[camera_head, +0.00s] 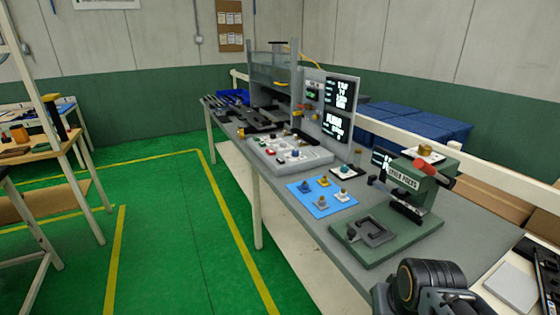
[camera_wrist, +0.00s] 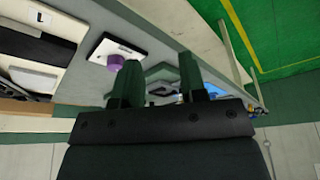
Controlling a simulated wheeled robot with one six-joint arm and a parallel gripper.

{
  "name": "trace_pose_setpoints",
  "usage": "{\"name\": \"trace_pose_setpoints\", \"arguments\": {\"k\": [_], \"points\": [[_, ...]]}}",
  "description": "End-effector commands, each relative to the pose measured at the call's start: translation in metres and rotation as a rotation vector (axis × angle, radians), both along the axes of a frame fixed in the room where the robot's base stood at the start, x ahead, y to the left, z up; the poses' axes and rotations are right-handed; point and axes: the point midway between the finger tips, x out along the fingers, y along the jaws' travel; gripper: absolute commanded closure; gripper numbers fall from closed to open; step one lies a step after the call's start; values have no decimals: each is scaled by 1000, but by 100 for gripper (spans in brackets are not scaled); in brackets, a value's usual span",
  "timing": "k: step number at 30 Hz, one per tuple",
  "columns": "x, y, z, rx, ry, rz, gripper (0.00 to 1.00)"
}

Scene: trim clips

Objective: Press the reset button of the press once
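The green press (camera_head: 408,185) stands on the bench at the right of the head view, with a red-ended lever and a lettered front. A gold round knob on a white plate (camera_head: 425,153) is on its top. In the wrist view a purple round button (camera_wrist: 115,62) sits on a white plate (camera_wrist: 119,48) with a dark marking too small to read. I cannot tell which of these is the reset button. My gripper (camera_wrist: 160,80) is open and empty, its two green fingers apart. The purple button is just left of the left finger, and no contact is clear.
A blue mat (camera_head: 322,198) with several small parts lies left of the press. A teal knob on a white plate (camera_head: 347,171) and a grey panel (camera_head: 290,155) are farther back. Dark display screens (camera_head: 340,95) stand behind. The green floor (camera_head: 180,240) left of the bench is clear.

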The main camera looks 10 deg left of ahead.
Motion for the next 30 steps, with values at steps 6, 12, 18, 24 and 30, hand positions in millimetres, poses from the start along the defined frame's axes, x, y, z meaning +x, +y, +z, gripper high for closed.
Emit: {"name": "trace_pose_setpoints", "arguments": {"k": [6, 12, 18, 24, 30], "points": [[0, 0, 0, 0, 0, 0, 83], [0, 0, 0, 0, 0, 0, 100], [0, 0, 0, 0, 0, 0, 100], [0, 0, 0, 0, 0, 0, 100], [0, 0, 0, 0, 0, 0, 100]]}}
